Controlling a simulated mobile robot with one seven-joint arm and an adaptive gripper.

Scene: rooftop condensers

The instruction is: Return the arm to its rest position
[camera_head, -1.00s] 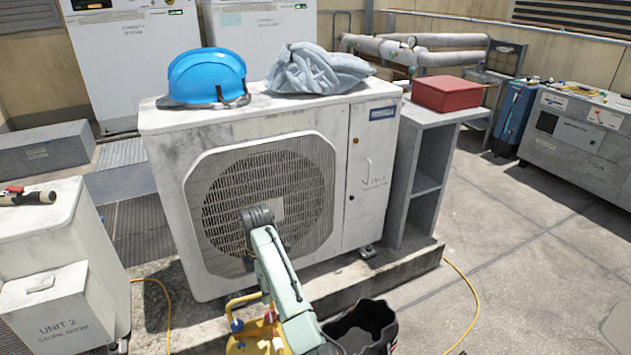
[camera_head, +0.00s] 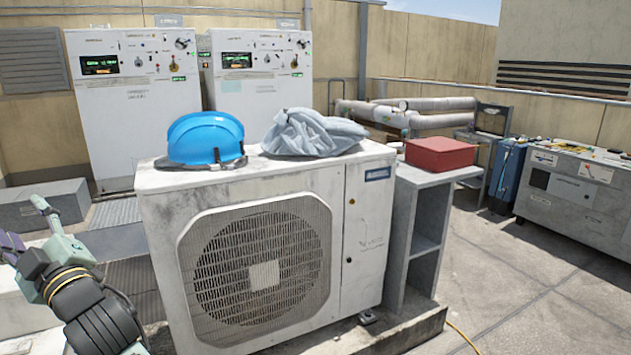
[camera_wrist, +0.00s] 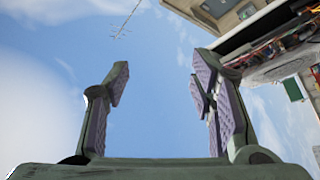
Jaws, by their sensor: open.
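My gripper (camera_head: 24,226) is at the left edge of the head view, raised on my dark and pale green arm beside the large condenser unit. In the wrist view my gripper (camera_wrist: 160,84) is open, its two purple-padded fingers apart with only sky between them. It holds nothing and touches nothing that I can see. Part of the hand is cut off by the left edge of the head view.
The white condenser (camera_head: 355,285) carries a blue hard hat (camera_head: 205,139) and a grey cloth bundle (camera_head: 312,132). A red box (camera_head: 440,152) sits on the grey shelf stand (camera_head: 403,245) to its right. Control cabinets (camera_head: 130,150) stand behind. Open floor (camera_head: 520,265) lies at right.

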